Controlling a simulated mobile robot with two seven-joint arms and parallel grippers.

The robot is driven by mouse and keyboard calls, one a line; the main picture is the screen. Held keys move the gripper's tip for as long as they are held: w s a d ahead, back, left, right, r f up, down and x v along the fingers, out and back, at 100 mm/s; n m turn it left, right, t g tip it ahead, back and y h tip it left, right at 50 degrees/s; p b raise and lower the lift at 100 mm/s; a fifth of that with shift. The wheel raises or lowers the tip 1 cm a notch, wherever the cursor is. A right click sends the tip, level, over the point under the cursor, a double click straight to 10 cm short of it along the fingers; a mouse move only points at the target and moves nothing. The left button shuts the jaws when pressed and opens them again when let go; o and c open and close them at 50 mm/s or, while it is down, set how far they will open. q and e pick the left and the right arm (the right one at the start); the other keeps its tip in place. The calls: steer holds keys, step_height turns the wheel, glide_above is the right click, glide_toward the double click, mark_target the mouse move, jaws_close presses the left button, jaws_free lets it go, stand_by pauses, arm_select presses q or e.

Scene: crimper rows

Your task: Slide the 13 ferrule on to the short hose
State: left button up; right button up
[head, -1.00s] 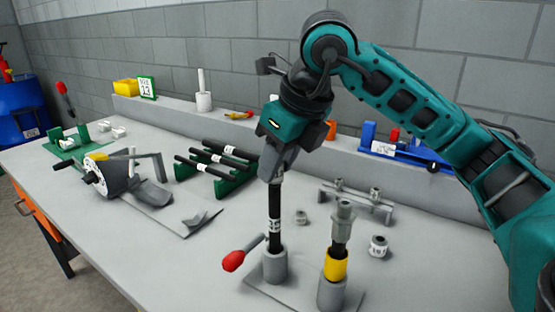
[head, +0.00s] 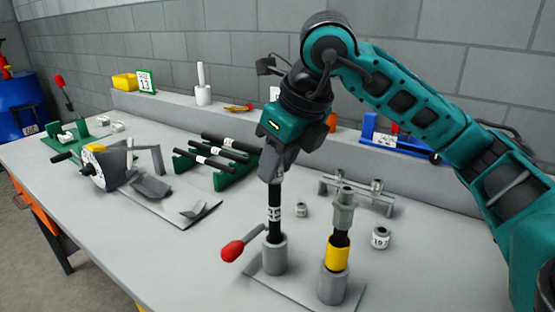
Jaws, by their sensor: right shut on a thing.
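A black hose (head: 274,225) with a white printed band stands upright in a grey holder (head: 275,258) with a red-knobbed lever. I take it for the short hose. My right gripper (head: 273,178) is shut around its upper end from above and hides the top. I cannot tell whether a ferrule is between the fingers. A small grey ferrule (head: 301,210) stands on the table behind the hose, its marking too small to read. A larger ferrule (head: 381,239), which seems to read 19, stands to the right. My left gripper is not in view.
A yellow-banded post (head: 338,254) with a grey fitting on top stands close right of the holder. Behind it is a small grey rail (head: 360,194). A green rack (head: 218,175) holds black hoses. A sign (head: 145,82) reads 13.

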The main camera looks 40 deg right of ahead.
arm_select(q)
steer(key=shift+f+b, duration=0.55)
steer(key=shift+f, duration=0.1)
arm_select(e)
steer(key=shift+f, duration=0.7)
steer(key=o, duration=1.1)
arm_select(q)
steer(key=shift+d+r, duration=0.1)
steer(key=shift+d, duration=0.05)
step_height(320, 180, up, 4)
steer(key=p, duration=0.3)
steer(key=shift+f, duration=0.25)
arm_select(e)
steer(key=v, duration=1.3)
